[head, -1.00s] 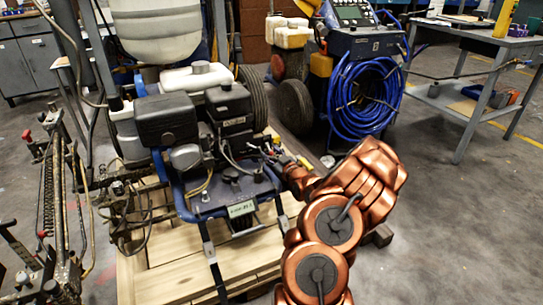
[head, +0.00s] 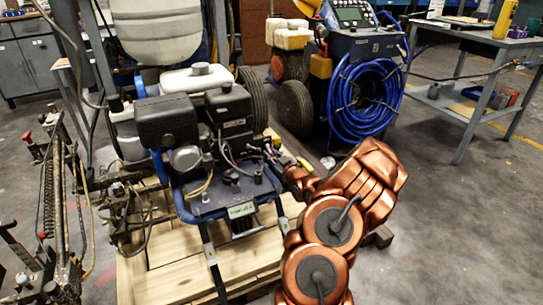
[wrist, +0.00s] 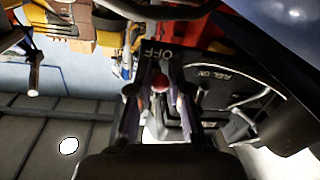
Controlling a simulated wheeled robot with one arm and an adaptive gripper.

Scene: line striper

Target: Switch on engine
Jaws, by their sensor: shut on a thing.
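The striper's engine (head: 195,118) is a black and grey block on a blue frame over a wooden pallet. My gripper (head: 270,155) reaches in from the right at the engine's right side; its fingertips are small and hard to make out there. In the wrist view my gripper's two dark fingers (wrist: 160,95) stand on either side of a small round red switch knob (wrist: 160,82) and are shut on it. White lettering "OFF" (wrist: 160,54) is just above the knob on a dark panel. A label reading like "FULL ON" (wrist: 215,73) is to the right.
A blue machine with a coiled blue hose (head: 365,100) stands behind to the right. A grey workbench (head: 475,110) is further right. Hoses and levers (head: 60,200) crowd the left. The floor at the right front is clear.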

